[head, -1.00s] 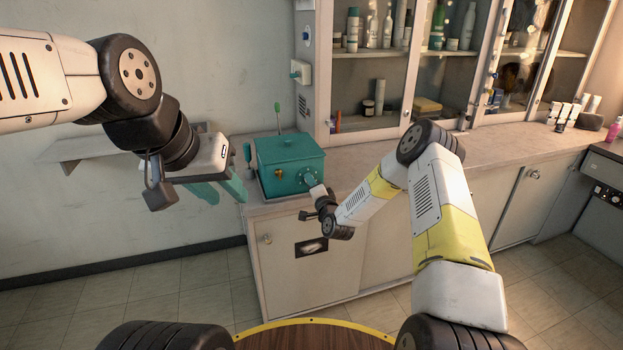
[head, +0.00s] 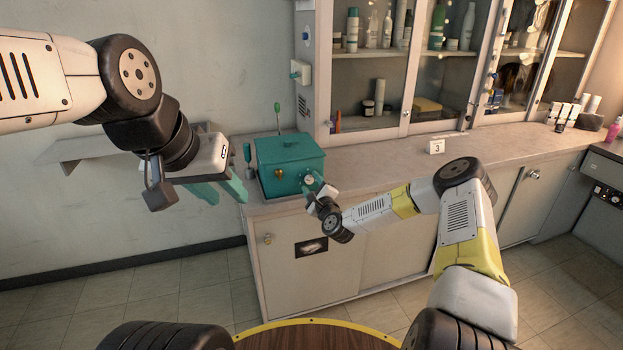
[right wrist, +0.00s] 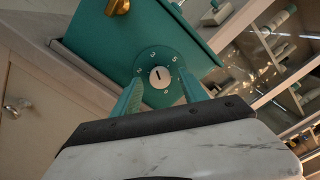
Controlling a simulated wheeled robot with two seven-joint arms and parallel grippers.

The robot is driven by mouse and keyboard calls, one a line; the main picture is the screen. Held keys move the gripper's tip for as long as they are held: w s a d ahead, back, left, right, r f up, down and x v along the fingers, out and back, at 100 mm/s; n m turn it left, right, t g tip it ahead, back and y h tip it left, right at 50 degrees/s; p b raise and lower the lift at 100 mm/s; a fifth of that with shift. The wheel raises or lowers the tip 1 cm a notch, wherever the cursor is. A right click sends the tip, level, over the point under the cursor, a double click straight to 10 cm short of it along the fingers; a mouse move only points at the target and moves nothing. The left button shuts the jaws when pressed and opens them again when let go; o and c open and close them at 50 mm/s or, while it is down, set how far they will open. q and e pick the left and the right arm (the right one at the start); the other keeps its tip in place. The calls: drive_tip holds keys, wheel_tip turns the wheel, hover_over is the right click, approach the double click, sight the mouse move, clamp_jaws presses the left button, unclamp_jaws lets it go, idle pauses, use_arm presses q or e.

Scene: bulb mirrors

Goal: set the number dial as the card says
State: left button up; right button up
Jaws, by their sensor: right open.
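The white card (head: 437,147) on the counter reads 3. My right gripper (right wrist: 160,92) is open, its teal fingers on either side of the dial; I cannot tell whether they touch it. My left gripper (head: 220,188) is open and empty, left of the box.
A brass knob (right wrist: 117,6) sits on the box beside the dial. A green-handled lever (head: 278,115) stands behind the box. The counter (head: 400,165) is clear between box and card. Glass cabinets (head: 370,75) with bottles rise behind it.

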drive_tip(key=shift+v, duration=2.8)
drive_tip(key=s+r+n+g+y, duration=0.2)
drive_tip(key=s+n+g, duration=0.3)
drive_tip(key=s+n, duration=0.4)
drive_tip(key=s+d+r+n+g+h, duration=0.3)
drive_tip(key=s+d+r+n, duration=0.3)
drive_tip(key=s+r, duration=0.45)
drive_tip(key=s+d+r+n+g+h, duration=0.25)
drive_tip(key=s+d+r+n, duration=0.3)
drive_tip(key=s+r, duration=0.55)
drive_tip(key=s+r+n, duration=0.1)
drive_tip(key=s+r, duration=0.3)
drive_tip(key=s, duration=0.7)
drive_tip(key=shift+d+r, duration=0.15)
drive_tip(key=shift+d, duration=0.3)
drive_tip(key=shift+n+g, duration=0.25)
